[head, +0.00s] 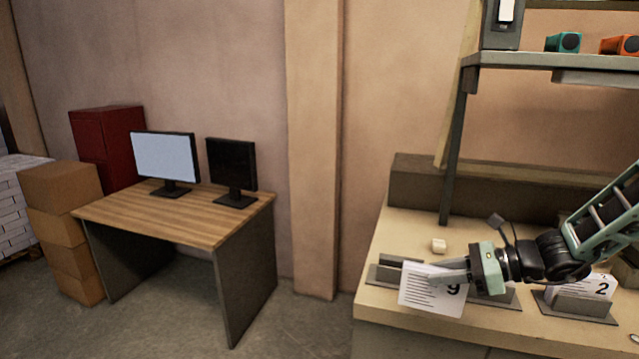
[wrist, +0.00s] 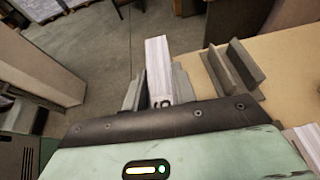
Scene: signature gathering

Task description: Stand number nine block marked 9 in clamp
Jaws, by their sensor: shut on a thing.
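The number nine block (head: 430,291) is a white slab with printed lines and a black 9. My gripper (head: 452,272) is shut on it at the 9 end. In the head view it covers part of the left clamp and overlaps the table's front edge. In the wrist view the block (wrist: 158,65) sticks out between my two fingers (wrist: 158,90). A grey clamp (wrist: 232,68) with an empty slot stands to its right, apart from it. The same clamp seems to show behind the block in the head view (head: 385,272).
Another grey clamp (head: 508,297) is partly hidden by my gripper. A clamp (head: 580,305) at the right holds a white block marked 2 (head: 598,286). A small pale cube (head: 438,245) lies behind on the table (head: 400,232). A shelf (head: 560,62) stands above.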

